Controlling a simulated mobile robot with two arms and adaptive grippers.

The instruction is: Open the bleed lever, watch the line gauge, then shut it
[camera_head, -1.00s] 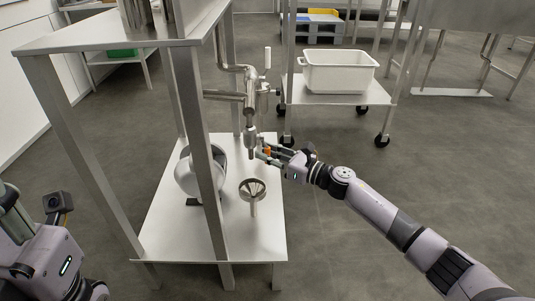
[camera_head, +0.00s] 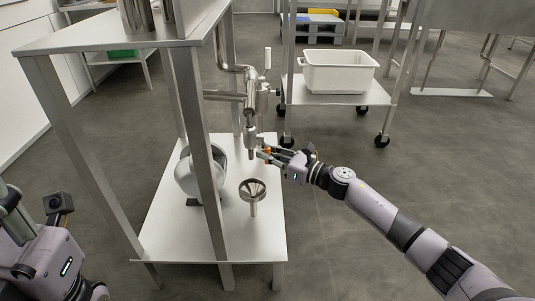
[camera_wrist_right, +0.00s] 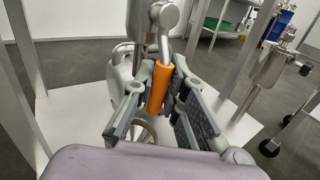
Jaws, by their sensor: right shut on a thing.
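The bleed lever shows as an orange grip (camera_wrist_right: 158,88) in the right wrist view, hanging on a metal stem below a pipe fitting. My right gripper (camera_head: 265,153) reaches in from the right, below the steel pipework (camera_head: 250,90). Its fingers are shut on the orange grip, one on each side of it. In the head view the fingers cover most of the grip. My left wrist (camera_head: 50,262) is at the lower left edge, and its fingers cannot be made out. I cannot pick out a line gauge or its reading.
A white tub (camera_head: 340,72) sits on a wheeled cart (camera_head: 335,97) behind.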

